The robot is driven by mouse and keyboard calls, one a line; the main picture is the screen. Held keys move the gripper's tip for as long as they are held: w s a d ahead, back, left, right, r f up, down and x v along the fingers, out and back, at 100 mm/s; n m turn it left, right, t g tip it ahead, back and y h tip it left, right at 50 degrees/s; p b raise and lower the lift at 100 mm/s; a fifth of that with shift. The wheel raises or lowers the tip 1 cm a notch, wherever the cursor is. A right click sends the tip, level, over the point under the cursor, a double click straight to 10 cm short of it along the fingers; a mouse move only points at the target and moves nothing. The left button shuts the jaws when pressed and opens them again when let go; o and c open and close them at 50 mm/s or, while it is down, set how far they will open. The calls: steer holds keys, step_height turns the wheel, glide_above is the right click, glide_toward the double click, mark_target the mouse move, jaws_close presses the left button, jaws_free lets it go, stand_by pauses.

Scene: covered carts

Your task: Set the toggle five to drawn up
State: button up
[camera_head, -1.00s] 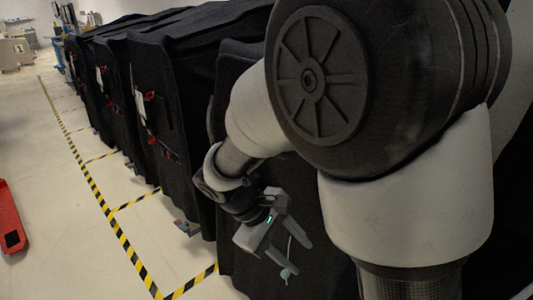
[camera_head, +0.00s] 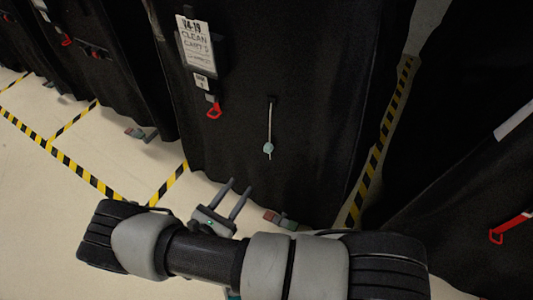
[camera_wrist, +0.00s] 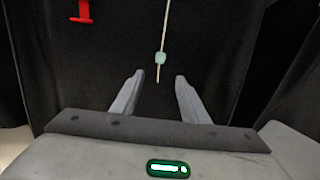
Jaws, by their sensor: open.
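A pale green toggle (camera_head: 268,148) hangs on a thin light cord (camera_head: 270,120) from a dark slot in the black cover (camera_head: 310,90) of the cart in front. No number shows on the toggle. In the wrist view the toggle (camera_wrist: 160,58) sits beyond the fingertips and roughly between them, with the cord's loose end below it. My gripper (camera_head: 240,184) is open and empty, below and left of the toggle and apart from it. Its two fingers (camera_wrist: 159,75) point at the cover in the wrist view.
Another covered cart with a red handle (camera_head: 510,228) stands at right. Yellow-black floor tape (camera_head: 376,155) runs between them. Open floor lies at left.

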mark_target(266, 150)
steer(key=b+x, duration=0.1)
steer(key=x, duration=1.6)
steer(key=shift+w+d+b, duration=0.1)
steer(key=shift+d+b, duration=0.1)
steer(key=shift+b, duration=0.1)
steer(key=shift+r, duration=0.1)
jaws_close()
